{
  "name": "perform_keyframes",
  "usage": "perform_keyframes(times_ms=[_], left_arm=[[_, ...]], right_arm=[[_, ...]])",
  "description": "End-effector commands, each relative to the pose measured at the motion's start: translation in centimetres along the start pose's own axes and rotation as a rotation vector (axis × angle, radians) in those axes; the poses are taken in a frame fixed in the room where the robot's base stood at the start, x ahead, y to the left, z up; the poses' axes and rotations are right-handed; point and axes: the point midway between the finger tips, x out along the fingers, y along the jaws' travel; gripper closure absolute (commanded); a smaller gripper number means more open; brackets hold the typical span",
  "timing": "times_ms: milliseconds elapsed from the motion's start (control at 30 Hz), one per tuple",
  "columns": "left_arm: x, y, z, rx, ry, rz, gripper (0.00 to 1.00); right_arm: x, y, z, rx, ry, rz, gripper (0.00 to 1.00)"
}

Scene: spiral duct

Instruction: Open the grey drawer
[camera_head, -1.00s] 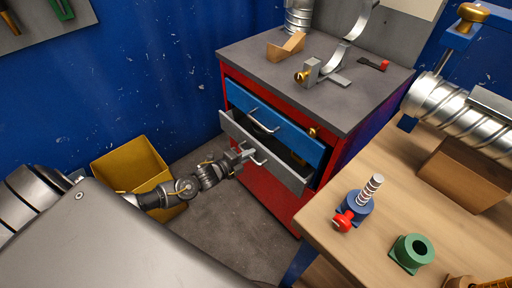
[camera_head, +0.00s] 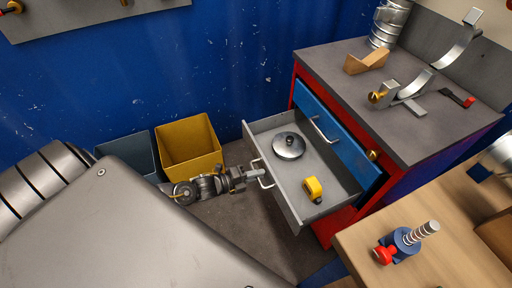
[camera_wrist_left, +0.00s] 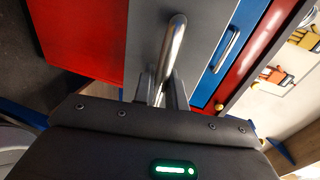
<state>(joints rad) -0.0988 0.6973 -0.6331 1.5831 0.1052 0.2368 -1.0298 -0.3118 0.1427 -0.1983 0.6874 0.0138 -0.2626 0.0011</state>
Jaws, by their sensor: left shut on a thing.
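The grey drawer (camera_head: 268,192) stands well out of the red cabinet (camera_head: 343,217), below a blue drawer (camera_head: 338,134). Inside it lie a round metal lid-like disc (camera_head: 289,146) and a yellow tape measure (camera_head: 313,189). My left gripper (camera_head: 256,175) is shut on the handle (camera_head: 262,172) of the grey drawer. In the left wrist view the metal handle (camera_wrist_left: 174,45) runs down between the fingers (camera_wrist_left: 162,92), with the grey drawer front (camera_wrist_left: 146,30) behind it. My right gripper is not in view.
A yellow bin (camera_head: 190,148) and a grey-blue bin (camera_head: 128,155) stand by the blue wall, left of my left gripper. A wooden table (camera_head: 372,245) with a blue and red clamp-like part (camera_head: 401,245) is at the right. Bare floor lies below the drawer.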

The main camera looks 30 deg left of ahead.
Motion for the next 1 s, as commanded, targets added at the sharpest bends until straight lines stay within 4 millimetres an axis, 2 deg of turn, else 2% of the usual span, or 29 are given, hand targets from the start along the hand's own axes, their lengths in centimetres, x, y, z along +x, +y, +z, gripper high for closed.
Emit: perform_keyframes(times_ms=[367, 400, 433, 733, 867, 1000], left_arm=[[-0.1, 0.0, 0.1, 0.003, 0.000, -0.001, 1.00], [-0.1, 0.0, 0.1, 0.003, 0.000, -0.001, 0.84], [-0.1, 0.0, 0.1, 0.002, -0.001, -0.001, 0.82], [-0.3, 0.0, 0.0, 0.001, 0.000, 0.000, 0.82], [-1.7, 0.1, 0.0, 0.001, 0.000, 0.003, 0.82], [-4.5, 0.2, 0.0, 0.002, 0.001, 0.004, 0.82]], right_arm=[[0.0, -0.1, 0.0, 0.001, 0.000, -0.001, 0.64], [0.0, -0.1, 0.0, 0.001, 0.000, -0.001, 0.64], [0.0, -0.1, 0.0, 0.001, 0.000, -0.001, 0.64], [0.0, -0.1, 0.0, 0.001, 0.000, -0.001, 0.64], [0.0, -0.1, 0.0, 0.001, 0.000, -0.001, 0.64], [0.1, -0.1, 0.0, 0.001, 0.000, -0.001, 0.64]])
